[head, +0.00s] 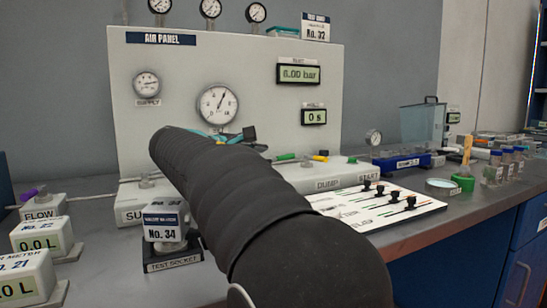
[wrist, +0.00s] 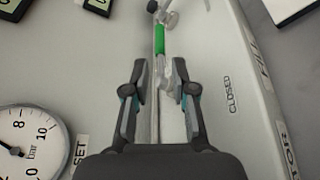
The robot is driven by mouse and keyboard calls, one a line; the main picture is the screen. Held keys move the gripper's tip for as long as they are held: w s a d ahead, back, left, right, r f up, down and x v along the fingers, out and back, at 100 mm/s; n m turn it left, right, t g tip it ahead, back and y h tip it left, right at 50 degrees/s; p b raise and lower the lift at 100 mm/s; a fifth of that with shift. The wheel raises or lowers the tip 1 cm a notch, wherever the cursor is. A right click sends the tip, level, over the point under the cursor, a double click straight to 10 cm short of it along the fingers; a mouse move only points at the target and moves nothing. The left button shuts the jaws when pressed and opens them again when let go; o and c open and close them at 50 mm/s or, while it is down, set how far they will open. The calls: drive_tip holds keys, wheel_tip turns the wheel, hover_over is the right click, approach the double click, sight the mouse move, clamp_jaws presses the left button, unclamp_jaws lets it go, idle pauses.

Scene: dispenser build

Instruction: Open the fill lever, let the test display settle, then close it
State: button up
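The green-handled lever (wrist: 159,40) lies ahead of my gripper in the wrist view, near the words FILL and CLOSED; a green handle (head: 285,157) also shows in the head view at the panel's foot. My gripper (wrist: 159,78) is open, its two fingers apart on either side of the lever's line, with the green part beyond the tips. No contact is visible. In the head view my gripper (head: 247,134) is mostly hidden behind my arm. The upper display (head: 299,73) reads in bar, its first digit unclear; the lower display (head: 314,116) reads 0 s.
The AIR PANEL (head: 140,75) stands behind, with a large gauge (head: 218,104). A yellow handle (head: 320,157) sits right of the green one. A white board with black knobs (head: 375,206) lies in front. The TEST SOCKET (head: 173,260) and flow meters are at left.

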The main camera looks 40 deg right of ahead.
drive_tip(key=shift+v, duration=1.15)
